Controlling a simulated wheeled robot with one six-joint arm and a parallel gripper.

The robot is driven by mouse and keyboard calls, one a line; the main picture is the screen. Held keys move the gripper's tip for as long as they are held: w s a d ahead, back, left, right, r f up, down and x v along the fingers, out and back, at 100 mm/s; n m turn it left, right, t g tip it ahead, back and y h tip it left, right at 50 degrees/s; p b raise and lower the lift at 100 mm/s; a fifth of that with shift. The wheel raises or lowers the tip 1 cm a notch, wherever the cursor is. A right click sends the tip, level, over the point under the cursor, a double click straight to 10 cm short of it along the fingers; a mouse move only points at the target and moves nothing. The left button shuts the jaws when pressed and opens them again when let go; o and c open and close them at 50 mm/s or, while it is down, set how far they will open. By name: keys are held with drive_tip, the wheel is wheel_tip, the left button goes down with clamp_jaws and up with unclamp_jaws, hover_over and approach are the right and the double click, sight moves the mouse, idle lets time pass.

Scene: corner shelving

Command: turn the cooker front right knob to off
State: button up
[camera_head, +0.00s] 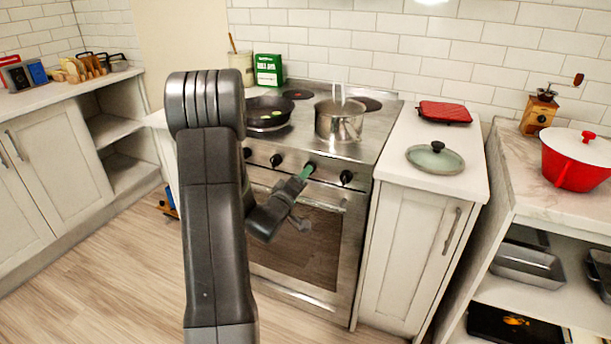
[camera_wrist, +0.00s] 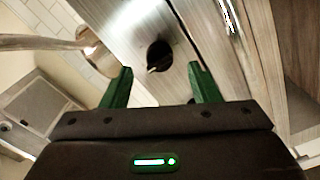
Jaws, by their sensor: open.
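The cooker (camera_head: 345,150) has a row of several dark knobs along its front panel. The rightmost knob (camera_head: 346,176) shows clear of my gripper (camera_head: 305,172). My green fingertips are in front of the panel, close to the neighbouring knob, which they partly cover. In the wrist view one dark round knob (camera_wrist: 159,56) with a pale pointer lies just beyond and between my two spread fingers (camera_wrist: 154,74). The fingers are apart with nothing between them. I cannot tell whether they touch the panel, nor which setting the pointer marks.
A steel pot (camera_head: 340,124) and a dark frying pan (camera_head: 266,113) stand on the hob. The oven handle (camera_head: 325,204) runs below the knobs. A counter to the right holds a glass lid (camera_head: 435,158) and a red item (camera_head: 444,112).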

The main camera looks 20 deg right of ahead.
drive_tip(key=v, duration=1)
drive_tip(key=shift+d, duration=0.1)
drive_tip(key=x, duration=1.3)
drive_tip(key=shift+w+d, duration=0.25)
drive_tip(key=shift+w, duration=0.1)
